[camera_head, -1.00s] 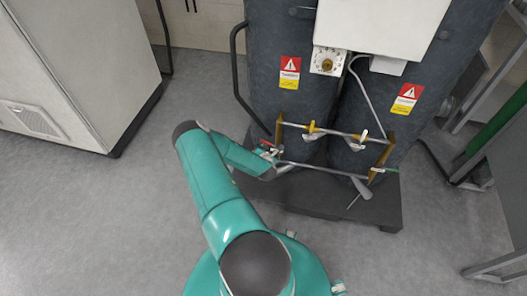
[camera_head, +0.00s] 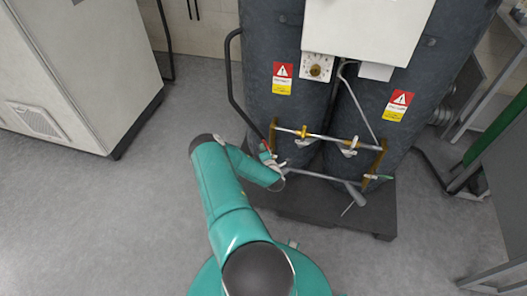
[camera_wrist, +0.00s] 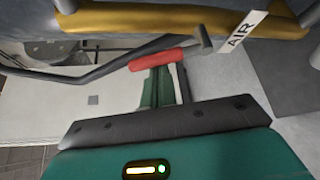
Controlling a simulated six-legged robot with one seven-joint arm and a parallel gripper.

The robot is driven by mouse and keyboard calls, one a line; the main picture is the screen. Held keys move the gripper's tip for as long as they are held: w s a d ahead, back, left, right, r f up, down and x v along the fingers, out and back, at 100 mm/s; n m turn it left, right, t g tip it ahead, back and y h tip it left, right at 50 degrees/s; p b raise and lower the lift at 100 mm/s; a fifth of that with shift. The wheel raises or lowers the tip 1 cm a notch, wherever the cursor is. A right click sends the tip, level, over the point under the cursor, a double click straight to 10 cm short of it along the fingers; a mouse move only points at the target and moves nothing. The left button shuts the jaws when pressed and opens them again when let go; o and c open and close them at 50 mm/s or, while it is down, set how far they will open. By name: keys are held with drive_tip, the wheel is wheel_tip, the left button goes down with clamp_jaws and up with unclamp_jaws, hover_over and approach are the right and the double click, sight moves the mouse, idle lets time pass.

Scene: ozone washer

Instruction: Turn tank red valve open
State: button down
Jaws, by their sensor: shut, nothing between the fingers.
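The tank's red valve handle (camera_wrist: 158,59) shows in the wrist view as a red-sleeved lever, lying nearly level below a yellow pipe (camera_wrist: 190,19). A white tag reading AIR (camera_wrist: 238,33) hangs to its right. My gripper (camera_wrist: 182,72) is shut and empty, its dark fingers close to the right end of the red sleeve. I cannot tell whether they touch it. In the head view my gripper (camera_head: 268,156) is at the lower left of the pipe frame on the dark tanks (camera_head: 272,110). The red handle is small there and partly hidden by my arm.
Two other valve handles (camera_head: 305,141) sit along the upper pipe. The tanks stand on a dark base (camera_head: 300,205). A grey cabinet (camera_head: 75,75) stands at left. Grey floor between is clear.

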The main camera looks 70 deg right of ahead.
drive_tip(key=shift+s+d+r+m+t+h, duration=0.15)
drive_tip(key=shift+s+m+t+h, duration=0.1)
drive_tip(key=shift+s+m, duration=0.25)
drive_tip(key=shift+s+a+r+m+t+h, duration=0.15)
drive_tip(key=shift+s+m+t, duration=0.1)
drive_tip(key=shift+m, duration=0.35)
drive_tip(key=shift+s+d, duration=0.15)
drive_tip(key=shift+s, duration=0.05)
